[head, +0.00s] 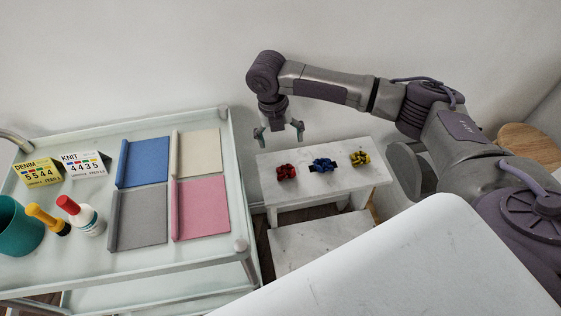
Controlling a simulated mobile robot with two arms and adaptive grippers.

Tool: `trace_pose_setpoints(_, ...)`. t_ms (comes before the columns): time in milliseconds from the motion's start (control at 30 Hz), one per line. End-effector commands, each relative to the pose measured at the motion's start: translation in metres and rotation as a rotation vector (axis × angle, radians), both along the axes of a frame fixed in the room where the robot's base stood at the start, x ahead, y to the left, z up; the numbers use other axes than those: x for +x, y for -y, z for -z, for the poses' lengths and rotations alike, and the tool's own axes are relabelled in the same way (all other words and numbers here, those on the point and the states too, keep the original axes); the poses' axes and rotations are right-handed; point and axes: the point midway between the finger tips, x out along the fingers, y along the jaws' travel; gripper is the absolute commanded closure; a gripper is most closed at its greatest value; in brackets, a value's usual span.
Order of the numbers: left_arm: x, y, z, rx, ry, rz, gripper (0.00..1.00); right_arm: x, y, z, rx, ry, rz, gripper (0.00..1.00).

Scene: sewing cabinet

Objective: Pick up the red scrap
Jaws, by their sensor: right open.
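The red scrap (287,172) is a small crumpled bundle at the left of a row of three on a small white bench (290,199). My right gripper (280,139) points down with its fingers spread apart and nothing between them. In the picture it shows above the red scrap and the bench's back left corner, apart from the scrap. How high it hangs is hard to tell. My left gripper is not in view.
A blue scrap (323,165) and a yellow scrap (360,158) lie to the right of the red one. A white cart (130,268) at left holds folded fabrics, two bottles, a teal cup (18,228) and two labels. A white surface (430,262) fills the front right.

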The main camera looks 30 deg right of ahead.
Motion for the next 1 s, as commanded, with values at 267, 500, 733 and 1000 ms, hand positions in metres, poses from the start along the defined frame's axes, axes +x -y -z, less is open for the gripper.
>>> trace_pose_setpoints(267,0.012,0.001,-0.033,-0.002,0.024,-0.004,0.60,-0.003,0.006,0.054,-0.001,-0.003,0.000,0.10)
trace_pose_setpoints(500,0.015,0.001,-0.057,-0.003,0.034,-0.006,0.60,-0.004,0.009,0.081,0.001,0.001,0.000,0.10)
trace_pose_setpoints(733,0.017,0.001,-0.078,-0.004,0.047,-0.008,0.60,-0.004,0.009,0.103,-0.001,0.000,0.000,0.10)
trace_pose_setpoints(1000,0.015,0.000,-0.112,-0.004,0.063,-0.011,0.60,-0.006,0.011,0.133,0.000,0.000,0.000,0.10)
